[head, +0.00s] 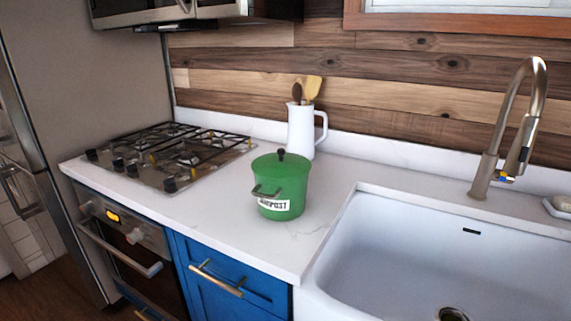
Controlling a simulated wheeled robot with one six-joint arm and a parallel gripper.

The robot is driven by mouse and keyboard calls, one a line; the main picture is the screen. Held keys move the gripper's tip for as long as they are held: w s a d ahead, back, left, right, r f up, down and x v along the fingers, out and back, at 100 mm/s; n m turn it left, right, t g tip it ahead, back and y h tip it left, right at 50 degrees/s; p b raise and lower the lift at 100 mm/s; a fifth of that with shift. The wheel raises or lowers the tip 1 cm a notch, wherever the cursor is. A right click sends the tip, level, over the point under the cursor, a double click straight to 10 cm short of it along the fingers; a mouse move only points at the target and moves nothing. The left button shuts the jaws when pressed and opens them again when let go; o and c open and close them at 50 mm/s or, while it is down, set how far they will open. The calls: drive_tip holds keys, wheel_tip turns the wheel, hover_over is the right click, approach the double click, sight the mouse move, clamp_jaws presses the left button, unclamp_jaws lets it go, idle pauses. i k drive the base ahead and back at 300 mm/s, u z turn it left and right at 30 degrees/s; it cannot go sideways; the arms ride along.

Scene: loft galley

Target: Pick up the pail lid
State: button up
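A green pail (278,196) with a white label stands upright on the white counter, between the stove and the sink. Its green lid (281,165) sits on top and has a small dark knob (281,154) in the middle. A dark handle shows on the pail's front left side. My gripper is not in view.
A white pitcher (301,130) holding utensils stands close behind the pail. A gas cooktop (172,152) is to the left. A white sink (440,250) with a tall faucet (512,130) is to the right. The counter (225,213) is clear in front and left of the pail.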

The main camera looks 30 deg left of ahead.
sight(281, 165)
drive_tip(key=u, duration=2.8)
drive_tip(key=i, duration=1.8)
drive_tip(key=z, duration=2.25)
